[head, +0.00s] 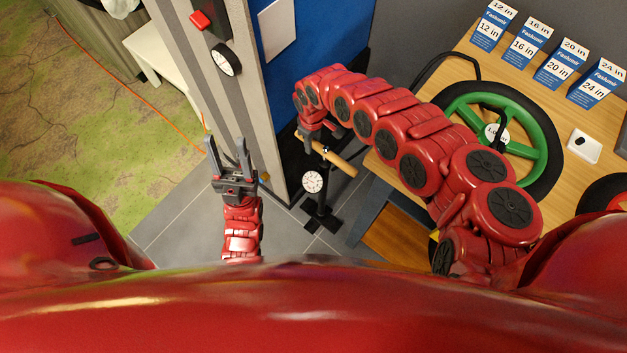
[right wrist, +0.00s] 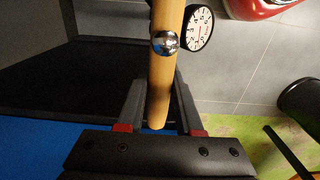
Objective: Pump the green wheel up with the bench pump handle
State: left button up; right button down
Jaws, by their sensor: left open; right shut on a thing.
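The green wheel (head: 540,136) with a black tyre lies on the wooden bench at the right of the head view. A white round label sits at its hub. The floor pump's wooden handle (head: 340,162) stands left of the bench, with a white gauge (head: 312,182) below it. In the right wrist view the handle (right wrist: 166,75) runs between my fingers, with a silver knob and the gauge (right wrist: 199,28) beside it. My right gripper (right wrist: 158,112) is shut on the handle; it also shows in the head view (head: 308,140). My left gripper (head: 228,150) is open and empty.
The wooden bench (head: 400,165) carries several blue tube boxes (head: 547,60) and a white device (head: 584,146). A grey post (head: 232,95) with a dial and red switch stands behind my left gripper. An orange cord (head: 130,82) crosses the green floor.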

notch_tip(320, 180, up, 35)
jog(key=p, duration=2.7)
jog(key=f+b, duration=0.9)
jog(key=f, duration=0.3)
jog(key=f+b, duration=1)
jog(key=f, duration=0.1)
jog(key=f+b, duration=0.9)
jog(key=f, duration=0.3)
jog(key=shift+s+f+b, duration=0.3)
jog(key=shift+f, duration=0.05)
jog(key=shift+r, duration=0.1)
